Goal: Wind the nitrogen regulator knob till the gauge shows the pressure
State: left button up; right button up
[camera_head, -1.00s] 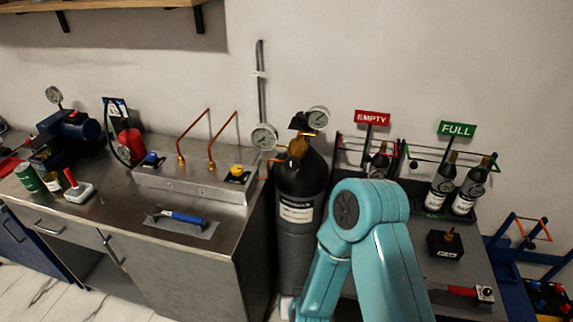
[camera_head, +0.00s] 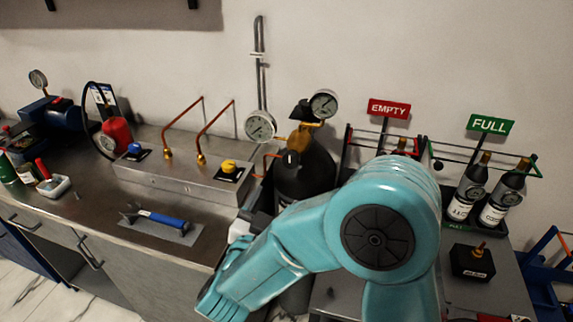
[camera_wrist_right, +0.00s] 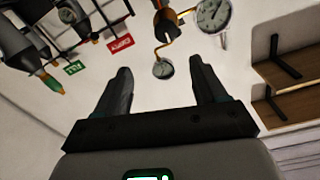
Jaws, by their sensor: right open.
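The regulator (camera_head: 301,137) is a brass body on top of a dark gas cylinder (camera_head: 305,180). A dark knob (camera_head: 291,158) sits at its front. It has a left gauge (camera_head: 260,126) and a right gauge (camera_head: 323,103), both white-faced; I cannot read their needles. My right gripper (camera_head: 262,198) is left of the cylinder and below the knob, partly hidden by my own arm. In the right wrist view my right gripper (camera_wrist_right: 160,66) is open and empty. My left gripper is not in view.
A steel bench (camera_head: 90,215) with a manifold box (camera_head: 185,180) and copper pipes stands left of the cylinder. Bottle racks with an EMPTY sign (camera_head: 389,109) and a FULL sign (camera_head: 490,124) stand to the right.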

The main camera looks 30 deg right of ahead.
aim_at(290, 161)
jog(key=shift+t, duration=0.3)
jog(key=p+x, duration=0.1)
jog(key=x, duration=0.6)
jog(key=p+x, duration=0.2)
jog(key=x, duration=0.6)
jog(key=shift+w+a+f, duration=0.2)
jog(key=shift+w+a, duration=0.05)
jog(key=shift+w, duration=0.05)
jog(key=shift+w+d, duration=0.15)
jog(key=shift+w, duration=0.1)
jog(key=shift+s, duration=0.1)
jog(key=c, duration=1)
